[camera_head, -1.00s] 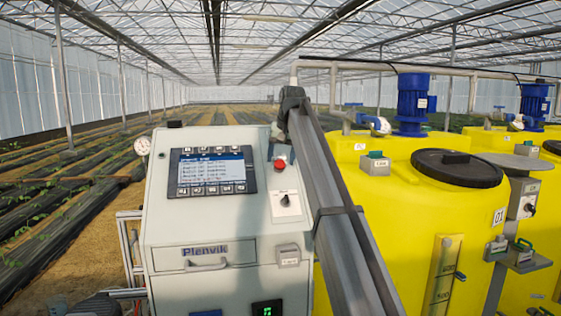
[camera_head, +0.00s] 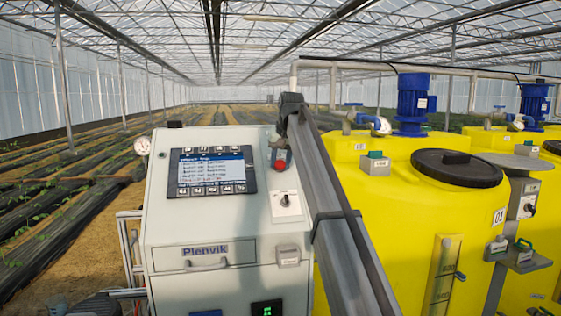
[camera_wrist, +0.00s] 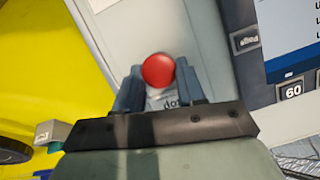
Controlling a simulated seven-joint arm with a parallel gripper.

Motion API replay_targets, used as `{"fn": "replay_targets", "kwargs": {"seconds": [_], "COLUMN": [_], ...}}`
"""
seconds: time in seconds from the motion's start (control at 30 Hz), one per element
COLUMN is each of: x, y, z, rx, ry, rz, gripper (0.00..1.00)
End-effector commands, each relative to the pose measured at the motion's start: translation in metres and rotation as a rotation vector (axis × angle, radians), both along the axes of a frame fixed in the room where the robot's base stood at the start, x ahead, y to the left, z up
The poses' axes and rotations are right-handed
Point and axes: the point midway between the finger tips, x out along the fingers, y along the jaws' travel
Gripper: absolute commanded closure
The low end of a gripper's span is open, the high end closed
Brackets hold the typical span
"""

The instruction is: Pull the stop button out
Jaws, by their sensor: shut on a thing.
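The red stop button (camera_head: 280,164) sits on the sloped top of the grey control cabinet (camera_head: 240,225), right of its screen. In the wrist view the round red button (camera_wrist: 158,70) lies between the two blue-grey fingers of my gripper (camera_wrist: 159,82). The fingers are shut on it, one at each side. In the head view my gripper (camera_head: 280,151) is at the button, partly hidden behind my own arm. How far the button stands out cannot be told.
A screen with keys (camera_head: 211,171) is left of the button. A rotary switch on a white plate (camera_head: 286,202) is just in front of it. Yellow tanks (camera_head: 400,210) stand to the right. A gauge (camera_head: 142,146) is at the cabinet's left edge.

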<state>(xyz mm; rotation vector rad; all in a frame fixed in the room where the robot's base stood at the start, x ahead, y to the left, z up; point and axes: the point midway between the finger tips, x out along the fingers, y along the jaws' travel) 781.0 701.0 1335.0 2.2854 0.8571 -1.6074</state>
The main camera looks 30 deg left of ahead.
Motion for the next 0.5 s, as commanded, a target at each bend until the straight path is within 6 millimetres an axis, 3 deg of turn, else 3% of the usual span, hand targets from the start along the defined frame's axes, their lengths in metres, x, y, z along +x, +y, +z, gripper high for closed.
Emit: {"fn": "replay_targets", "kwargs": {"seconds": [0.23, 0.5], "x": [-0.0003, -0.0020], "y": [0.0005, -0.0012], "z": [0.0002, 0.0028], "rx": [0.001, 0.001], "ry": [0.000, -0.001], "rz": [0.000, 0.001], "gripper": [1.00, 1.00]}}
